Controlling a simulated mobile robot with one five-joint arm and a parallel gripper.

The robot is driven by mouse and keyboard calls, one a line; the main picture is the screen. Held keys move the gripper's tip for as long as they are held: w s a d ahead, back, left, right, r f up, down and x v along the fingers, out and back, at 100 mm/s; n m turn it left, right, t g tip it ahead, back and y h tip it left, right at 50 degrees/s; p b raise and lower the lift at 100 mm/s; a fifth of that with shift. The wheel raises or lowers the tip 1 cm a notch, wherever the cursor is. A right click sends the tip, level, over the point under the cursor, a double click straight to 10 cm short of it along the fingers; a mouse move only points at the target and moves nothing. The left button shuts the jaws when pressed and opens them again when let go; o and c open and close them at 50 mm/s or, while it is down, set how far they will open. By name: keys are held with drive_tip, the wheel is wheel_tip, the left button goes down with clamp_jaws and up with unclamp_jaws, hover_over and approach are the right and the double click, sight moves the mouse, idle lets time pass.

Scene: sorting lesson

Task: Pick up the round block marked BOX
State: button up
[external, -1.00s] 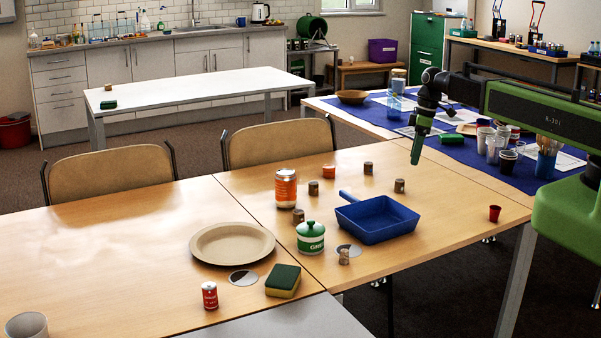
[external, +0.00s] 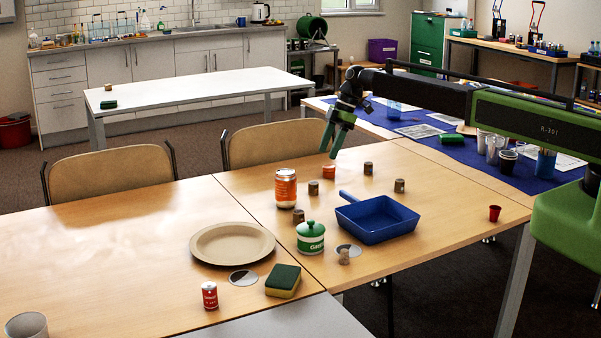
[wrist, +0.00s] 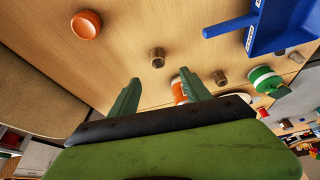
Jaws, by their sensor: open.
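No BOX marking is readable on any. My gripper (external: 330,152) is open and empty, above the table's back edge near a low orange round piece (external: 329,171). In the wrist view, my open fingers (wrist: 159,80) point towards two brown blocks, one nearer (wrist: 157,57) and one further right (wrist: 219,77).
The orange can (external: 286,188), green-lidded pot (external: 310,237) and blue pan (external: 377,219) stand close around the blocks. A tan plate (external: 232,231), sponge (external: 283,281) and red can (external: 210,295) are left of them. A red cup (external: 494,213) stands at right. The left tabletop is mostly clear.

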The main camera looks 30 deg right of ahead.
sight(314, 182)
drive_tip(key=b+x, duration=0.5)
drive_tip(key=x, duration=0.3)
drive_tip(key=shift+d+b, duration=0.2)
drive_tip(key=shift+b, duration=0.15)
drive_tip(key=shift+a, duration=0.1)
drive_tip(key=b+x, duration=0.4)
drive_tip(key=x, duration=0.1)
drive_tip(key=shift+w+f+b, duration=0.1)
drive_tip(key=shift+w+b, duration=0.2)
drive_tip(key=shift+b, duration=0.1)
clamp_jaws()
